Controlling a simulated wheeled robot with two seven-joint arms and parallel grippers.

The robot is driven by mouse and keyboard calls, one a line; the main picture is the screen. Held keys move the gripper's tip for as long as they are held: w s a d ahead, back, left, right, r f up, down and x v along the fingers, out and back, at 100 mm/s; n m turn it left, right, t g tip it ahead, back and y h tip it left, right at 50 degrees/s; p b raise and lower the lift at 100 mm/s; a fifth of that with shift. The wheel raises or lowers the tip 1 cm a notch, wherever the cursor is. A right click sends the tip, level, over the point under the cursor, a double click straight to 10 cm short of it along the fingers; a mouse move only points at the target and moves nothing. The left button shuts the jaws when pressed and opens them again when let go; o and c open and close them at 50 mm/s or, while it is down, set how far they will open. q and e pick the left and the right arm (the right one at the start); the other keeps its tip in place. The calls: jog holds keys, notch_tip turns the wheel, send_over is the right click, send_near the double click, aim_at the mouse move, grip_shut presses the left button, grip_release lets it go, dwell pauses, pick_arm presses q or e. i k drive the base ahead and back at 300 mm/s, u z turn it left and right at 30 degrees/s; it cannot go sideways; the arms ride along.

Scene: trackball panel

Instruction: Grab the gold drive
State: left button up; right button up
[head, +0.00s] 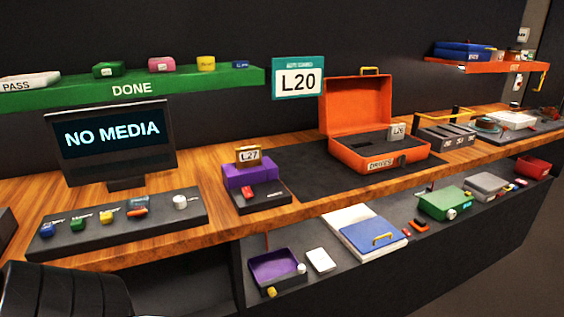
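No drive is plainly marked as gold. Small yellow or gold-toned things show in several places. A yellow block (206,63) stands on the green DONE shelf (130,90). A small yellow piece (271,291) lies at the front of the open purple box (275,268) on the lower shelf. A brown-gold piece labelled L27 (249,155) sits on top of a purple block (251,175) on the wooden counter. An open orange case (368,153) labelled DRIVES stands right of it, with a grey piece labelled L26 (398,131) at its right side. Neither gripper is in view.
A monitor reading NO MEDIA (112,138) stands at the left. In front of it a dark panel (125,225) carries several coloured knobs. An L20 sign (298,78) hangs behind the counter. The lower shelf holds a white-and-blue binder (363,232) and a green box (444,203).

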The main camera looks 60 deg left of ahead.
aim_at(249, 156)
jog(key=i, duration=0.6)
jog(key=u, duration=2.8)
